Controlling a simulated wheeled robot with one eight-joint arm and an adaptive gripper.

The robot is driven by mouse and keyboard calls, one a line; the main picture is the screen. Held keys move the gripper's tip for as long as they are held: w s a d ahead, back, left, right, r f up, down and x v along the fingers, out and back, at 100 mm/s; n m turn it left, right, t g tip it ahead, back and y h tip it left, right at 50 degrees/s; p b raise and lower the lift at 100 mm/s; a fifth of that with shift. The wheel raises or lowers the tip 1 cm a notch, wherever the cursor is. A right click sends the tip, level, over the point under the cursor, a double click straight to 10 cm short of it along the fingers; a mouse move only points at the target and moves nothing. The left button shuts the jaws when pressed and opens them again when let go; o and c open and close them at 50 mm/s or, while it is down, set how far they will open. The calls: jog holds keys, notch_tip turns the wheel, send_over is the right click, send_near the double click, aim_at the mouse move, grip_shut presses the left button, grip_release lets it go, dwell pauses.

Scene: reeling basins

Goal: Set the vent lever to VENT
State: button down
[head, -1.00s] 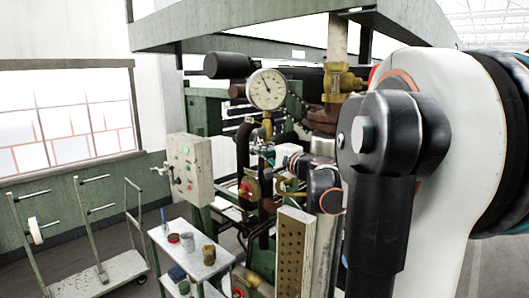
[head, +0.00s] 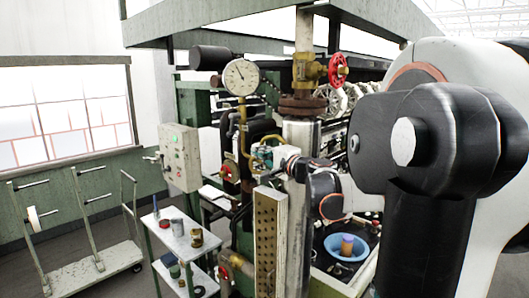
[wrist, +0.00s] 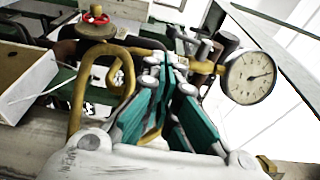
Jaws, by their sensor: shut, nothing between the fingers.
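I cannot pick out the vent lever or a VENT mark for certain. Brass pipework (head: 243,128) runs below a round white gauge (head: 241,77) on the machine's upright. My gripper (head: 263,155) is small in the head view, among these pipes and partly hidden. In the wrist view my gripper (wrist: 172,65) shows teal finger pads and is shut and empty. Its tips are close to a brass pipe, and I cannot tell whether they touch it. A curved brass pipe (wrist: 78,100) is left of the fingers, and the gauge (wrist: 250,78) is to their right.
A red handwheel (head: 337,67) sits on the brass valve at the top of the thick column (head: 300,135). A control box (head: 180,157) and a small cart with cans (head: 176,240) stand left. A blue basin (head: 347,247) is at lower right. Floor at left is partly open.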

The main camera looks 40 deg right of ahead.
jog(key=shift+w+f, duration=0.1)
jog(key=shift+w, duration=0.05)
jog(key=shift+f, duration=0.1)
jog(key=f+m+h, duration=0.1)
jog(key=w+f+m+g+h, duration=0.1)
jog(key=f, duration=0.1)
jog(key=f+m+g+h, duration=0.1)
jog(key=shift+w+a+f+p, duration=0.15)
jog(key=shift+w+a+p, duration=0.05)
jog(key=shift+a+p, duration=0.2)
jog(key=shift+a+f+m+g+h, duration=0.1)
jog(key=shift+f+m+g+h, duration=0.25)
jog(key=shift+h, duration=0.35)
jog(key=shift+a+r+m+h, duration=0.2)
jog(key=shift+m+h, duration=0.2)
jog(key=shift+m, duration=0.05)
jog(key=a+r+m+t+h+p, duration=0.1)
jog(key=a+r+t+h, duration=0.1)
jog(key=a+r, duration=0.3)
jog(key=shift+a+r+m+h, duration=0.2)
jog(key=shift+r+m+h, duration=0.1)
jog(key=shift+m+h, duration=0.15)
jog(key=shift+t, duration=0.25)
jog(key=p+x, duration=0.3)
jog(key=x, duration=1)
jog(key=shift+w+d+r, duration=0.15)
jog(key=shift+w+d, duration=0.1)
jog(key=shift+w, duration=0.05)
